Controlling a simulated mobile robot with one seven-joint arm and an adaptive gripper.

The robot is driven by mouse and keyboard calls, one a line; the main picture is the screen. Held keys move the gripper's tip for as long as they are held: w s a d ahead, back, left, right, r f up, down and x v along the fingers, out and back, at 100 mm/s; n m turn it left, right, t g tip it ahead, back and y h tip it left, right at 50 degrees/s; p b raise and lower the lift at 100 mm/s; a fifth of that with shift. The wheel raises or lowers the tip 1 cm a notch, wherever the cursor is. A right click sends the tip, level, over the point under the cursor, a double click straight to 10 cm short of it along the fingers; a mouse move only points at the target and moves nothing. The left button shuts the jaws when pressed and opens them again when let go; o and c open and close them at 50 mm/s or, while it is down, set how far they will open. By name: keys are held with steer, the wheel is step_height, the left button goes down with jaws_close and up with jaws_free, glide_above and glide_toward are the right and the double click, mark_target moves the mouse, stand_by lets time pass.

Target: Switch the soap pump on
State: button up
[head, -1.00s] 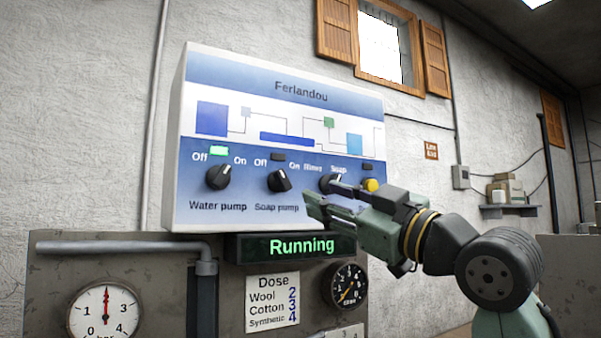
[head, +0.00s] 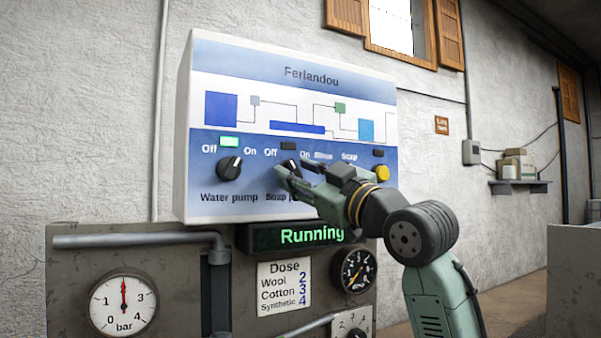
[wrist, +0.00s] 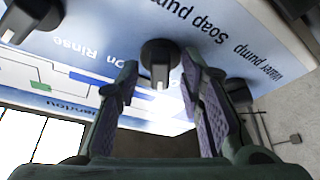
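The soap pump knob (head: 290,163) is a black rotary knob on the white and blue control panel (head: 290,75), between Off and On labels. The lamp (head: 289,146) above it is dark. My gripper (head: 297,169) is at this knob and hides part of it and its label. In the wrist view the soap pump knob (wrist: 160,54) sits between the two fingertips of my gripper (wrist: 160,68). The fingers are open, with a gap visible on both sides of it. A pale mark shows on the knob's lower side in that upside-down view.
The water pump knob (head: 229,168) is to the left, under a lit green lamp (head: 229,141). A yellow button (head: 381,174) is to the right. The Rinse/Soap knob is hidden in the head view but its dark knob (wrist: 32,17) shows in the wrist view. A "Running" display (head: 300,236) is below.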

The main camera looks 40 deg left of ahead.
steer(key=shift+d, duration=0.15)
jaws_close()
steer(key=shift+m, duration=0.4)
steer(key=m+t+b, duration=0.1)
steer(key=m+t, duration=0.1)
steer(key=m, duration=0.1)
steer(key=shift+s+m, duration=0.1)
steer(key=shift+m, duration=0.2)
steer(key=m+t, duration=0.1)
steer(key=m, duration=0.1)
steer(key=m+t+b, duration=0.1)
steer(key=m+t, duration=0.1)
steer(key=m, duration=0.1)
steer(key=shift+s+h, duration=0.15)
steer(key=shift+h, duration=0.25)
steer(key=m+t+h, duration=0.1)
steer(key=m, duration=0.2)
steer(key=m+t+h, duration=0.1)
steer(key=m+t, duration=0.1)
steer(key=m, duration=0.2)
steer(key=shift+a+r+m+b, duration=0.15)
steer(key=shift+a+m+b, duration=0.05)
steer(key=shift+m+b, duration=0.15)
steer(key=shift+m+h, duration=0.35)
steer(key=shift+h, duration=0.05)
steer(key=shift+o, duration=0.4)
jaws_free()
steer(key=shift+s+a, duration=0.1)
